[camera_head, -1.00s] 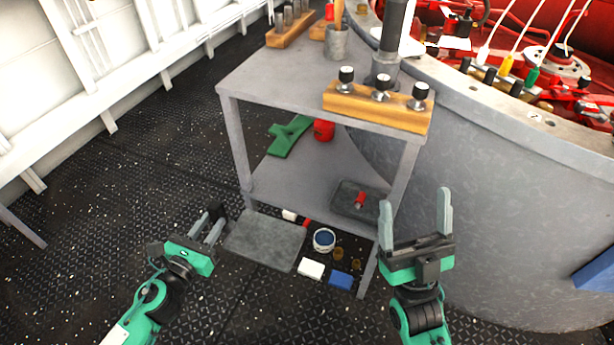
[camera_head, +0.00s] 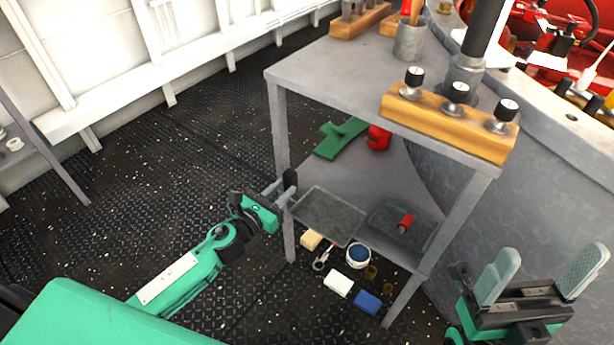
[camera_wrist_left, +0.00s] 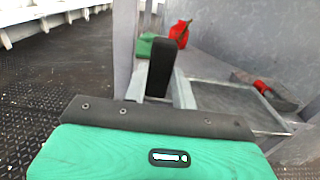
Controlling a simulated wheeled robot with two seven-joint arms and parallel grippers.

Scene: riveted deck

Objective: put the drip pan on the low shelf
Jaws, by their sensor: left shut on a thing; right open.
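The drip pan (camera_head: 328,217), a flat grey rectangular tray, is held at its left edge by my left gripper (camera_head: 284,190), which is shut on it. It also shows in the left wrist view (camera_wrist_left: 232,103), just beyond the fingers. In the head view the pan overlaps the front left part of the low shelf (camera_head: 362,182), the lower grey board of the bench. I cannot tell whether it touches the shelf. My right gripper (camera_head: 538,285) is open and empty, to the right of the bench.
A dark tray (camera_head: 384,232) with a red object (camera_head: 405,222) sits on the shelf's right. A green piece (camera_head: 340,138) and a red can (camera_head: 379,137) are further back. Bench legs (camera_head: 289,235) flank the opening. Several small items, including a blue-filled tin (camera_head: 358,256), lie below.

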